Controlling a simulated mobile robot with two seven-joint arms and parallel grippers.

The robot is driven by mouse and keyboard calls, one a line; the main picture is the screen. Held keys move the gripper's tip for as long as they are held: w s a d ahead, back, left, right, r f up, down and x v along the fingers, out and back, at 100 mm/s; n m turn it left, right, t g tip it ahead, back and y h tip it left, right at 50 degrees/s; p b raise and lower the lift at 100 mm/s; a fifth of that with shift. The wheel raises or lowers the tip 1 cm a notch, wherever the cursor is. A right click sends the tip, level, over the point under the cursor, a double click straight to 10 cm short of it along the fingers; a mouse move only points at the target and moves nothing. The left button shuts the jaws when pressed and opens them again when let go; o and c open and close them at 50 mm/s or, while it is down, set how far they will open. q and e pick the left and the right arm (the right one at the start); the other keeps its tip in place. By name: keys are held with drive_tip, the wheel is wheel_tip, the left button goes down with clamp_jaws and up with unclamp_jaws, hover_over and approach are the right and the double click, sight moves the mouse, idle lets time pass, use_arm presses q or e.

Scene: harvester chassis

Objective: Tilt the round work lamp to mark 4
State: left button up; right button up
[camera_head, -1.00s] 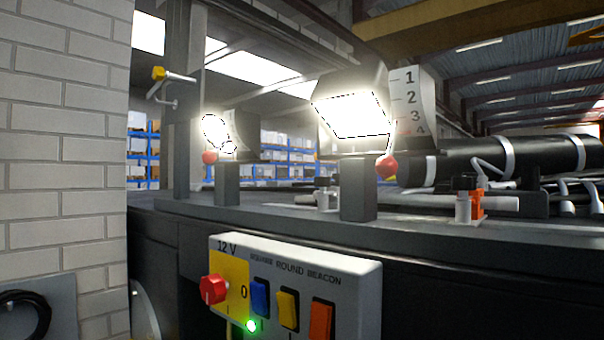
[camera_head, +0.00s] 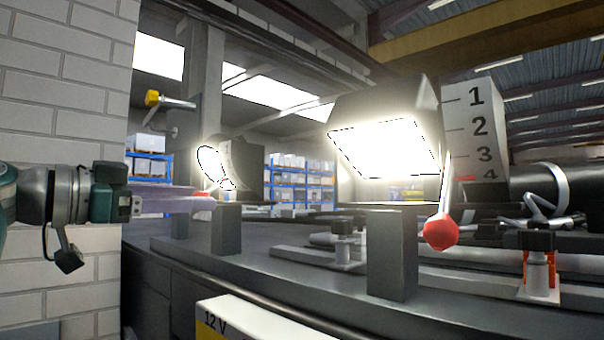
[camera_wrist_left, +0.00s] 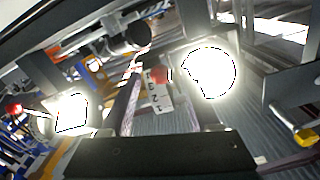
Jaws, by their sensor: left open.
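The round work lamp (camera_head: 211,166) is lit and stands on a short dark post left of the square lamp. It also shows as a bright disc in the left wrist view (camera_wrist_left: 210,72). Its red knob (camera_wrist_left: 158,76) is beside a white numbered scale (camera_wrist_left: 157,97) whose digits are too small to read surely. My left gripper (camera_head: 205,198) comes in from the left, open, with its fingers at the knob and partly hiding it in the head view. I cannot tell whether the fingers touch the knob. My right gripper is not in view.
The lit square lamp (camera_head: 383,147) stands to the right, with a red ball lever (camera_head: 440,231) and a scale (camera_head: 474,130) marked 1 to 4. A yellow-tipped bracket (camera_head: 153,99) is on the dark upright behind. A brick wall (camera_head: 65,90) closes the left side.

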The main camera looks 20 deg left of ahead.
use_arm(q)
drive_tip(key=shift+p+x, duration=0.45)
drive_tip(key=shift+x, duration=0.45)
drive_tip(key=shift+w+d, duration=0.1)
drive_tip(key=shift+w, duration=0.2)
clamp_jaws()
idle(0.6)
